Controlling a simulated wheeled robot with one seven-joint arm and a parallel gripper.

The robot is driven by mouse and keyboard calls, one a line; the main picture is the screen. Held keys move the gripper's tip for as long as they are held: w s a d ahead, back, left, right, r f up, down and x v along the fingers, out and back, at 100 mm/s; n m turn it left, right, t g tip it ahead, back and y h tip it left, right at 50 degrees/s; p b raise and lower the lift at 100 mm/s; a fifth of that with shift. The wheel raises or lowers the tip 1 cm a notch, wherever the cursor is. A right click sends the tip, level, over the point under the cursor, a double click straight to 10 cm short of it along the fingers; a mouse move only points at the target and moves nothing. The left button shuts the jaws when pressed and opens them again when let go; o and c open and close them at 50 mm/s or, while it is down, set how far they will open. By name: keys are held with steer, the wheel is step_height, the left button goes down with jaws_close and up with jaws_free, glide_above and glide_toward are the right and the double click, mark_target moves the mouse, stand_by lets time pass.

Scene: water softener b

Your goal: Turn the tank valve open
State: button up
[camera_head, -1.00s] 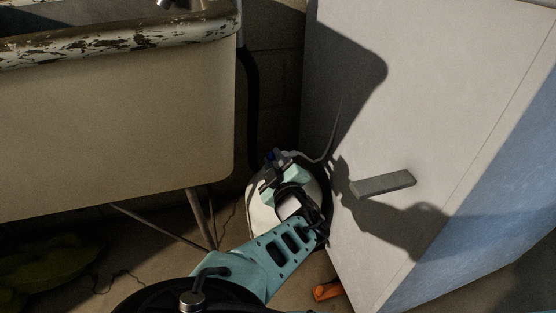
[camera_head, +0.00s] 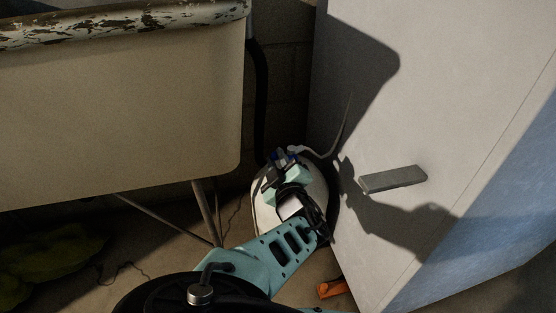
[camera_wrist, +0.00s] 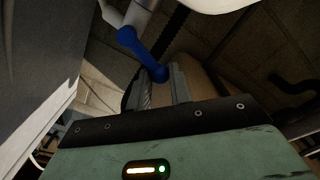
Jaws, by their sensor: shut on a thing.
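The white tank (camera_head: 265,215) stands on the floor between the sink and the cabinet. The blue valve handle (camera_wrist: 141,50) runs from a white pipe fitting (camera_wrist: 130,15) down to my gripper in the wrist view. A bit of the blue handle (camera_head: 281,155) also shows at the top of the tank in the head view. My gripper (camera_wrist: 160,84) is shut on the lower end of the handle, with a finger on each side. In the head view my gripper (camera_head: 275,168) is over the tank top, and my arm hides much of the tank.
A worn utility sink (camera_head: 120,110) with thin metal legs stands at the left. A pale cabinet (camera_head: 440,110) with a grey handle (camera_head: 394,179) stands close at the right. An orange object (camera_head: 331,288) lies on the floor at the cabinet's base.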

steer(key=shift+f, duration=0.15)
steer(key=shift+o, duration=0.2)
steer(key=shift+a+f+b, duration=0.15)
steer(key=shift+f+b, duration=0.4)
steer(key=shift+f, duration=0.25)
steer(key=o, duration=0.9)
steer(key=shift+c, duration=0.2)
steer(key=shift+r, duration=0.1)
